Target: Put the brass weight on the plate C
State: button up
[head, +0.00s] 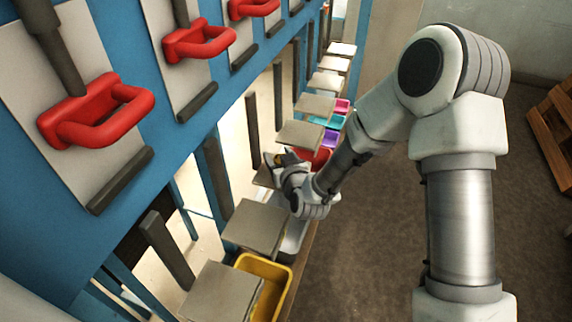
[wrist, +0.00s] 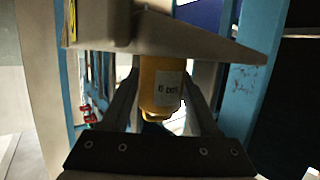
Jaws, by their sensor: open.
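The brass weight (wrist: 161,88) is a yellow cylinder with a pale label and a small knob, between the two dark fingers of my gripper (wrist: 159,104) in the wrist view. The fingers are open, one on each side of it. Its end away from the knob meets a grey plate (wrist: 215,42); whether it rests there I cannot tell for certain. In the head view my gripper (head: 277,163) is at a mostly hidden plate (head: 264,178) in the row, with a small brass-coloured patch beside it. I cannot read any plate's letter, so I cannot tell which is plate C.
Several square grey plates (head: 257,224) run along the blue frame (head: 150,60). Bins stand beside them, including a yellow one (head: 270,268) and a red one (head: 317,160). Red handles (head: 100,108) stick out at left. The floor at right is clear up to a wooden pallet (head: 552,130).

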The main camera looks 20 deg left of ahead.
jog(key=p+v, duration=0.1)
jog(key=v, duration=0.9)
jog(key=shift+a+r, duration=0.1)
jog(key=shift+r, duration=0.1)
jog(key=shift+p+v, duration=0.95)
jog(key=shift+p, duration=0.4)
jog(key=shift+f, duration=0.2)
